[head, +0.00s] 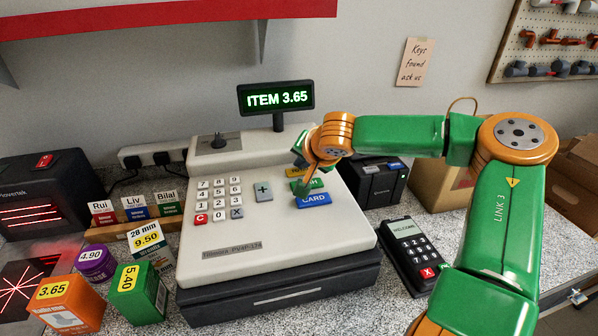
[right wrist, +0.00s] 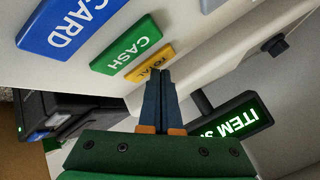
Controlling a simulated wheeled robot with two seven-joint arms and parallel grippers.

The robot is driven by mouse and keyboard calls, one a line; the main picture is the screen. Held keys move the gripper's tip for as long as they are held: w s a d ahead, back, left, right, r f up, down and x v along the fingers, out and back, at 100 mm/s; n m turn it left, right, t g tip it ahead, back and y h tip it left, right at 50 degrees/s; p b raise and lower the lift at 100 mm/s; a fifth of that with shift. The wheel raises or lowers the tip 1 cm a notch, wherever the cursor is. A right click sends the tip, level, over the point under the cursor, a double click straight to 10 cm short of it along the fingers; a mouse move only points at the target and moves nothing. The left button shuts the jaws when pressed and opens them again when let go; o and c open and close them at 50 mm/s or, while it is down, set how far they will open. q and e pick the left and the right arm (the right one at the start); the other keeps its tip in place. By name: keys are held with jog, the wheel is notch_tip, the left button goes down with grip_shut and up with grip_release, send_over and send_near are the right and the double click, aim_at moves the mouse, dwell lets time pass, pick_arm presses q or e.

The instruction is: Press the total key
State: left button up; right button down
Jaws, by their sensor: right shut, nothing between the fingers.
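The yellow total key (right wrist: 149,68) is on the sloped top of the cream cash register (head: 290,240), above the green cash key (right wrist: 133,45) and blue card key (right wrist: 68,22). In the head view my right gripper partly hides the total key (head: 293,172). My right gripper (right wrist: 160,72) is shut and empty, its dark fingertips right at the total key's edge; I cannot tell whether they touch it. In the head view the gripper (head: 300,162) is over the upper right keys. The register display (head: 277,97) reads ITEM 3.65. My left gripper is out of view.
A card terminal (head: 414,250) lies right of the register, with a dark box (head: 378,182) behind it. Small priced boxes, such as the orange one (head: 66,305), stand at left. Number keys (head: 219,198) and a plus key (head: 263,191) lie left of my gripper.

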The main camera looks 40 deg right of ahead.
aim_at(302, 173)
jog(key=shift+f, duration=0.1)
dwell(0.3)
jog(key=shift+r+p, duration=0.4)
jog(key=shift+r, duration=0.2)
notch_tip(302, 173, up, 6)
jog(key=p, duration=0.5)
dwell(0.5)
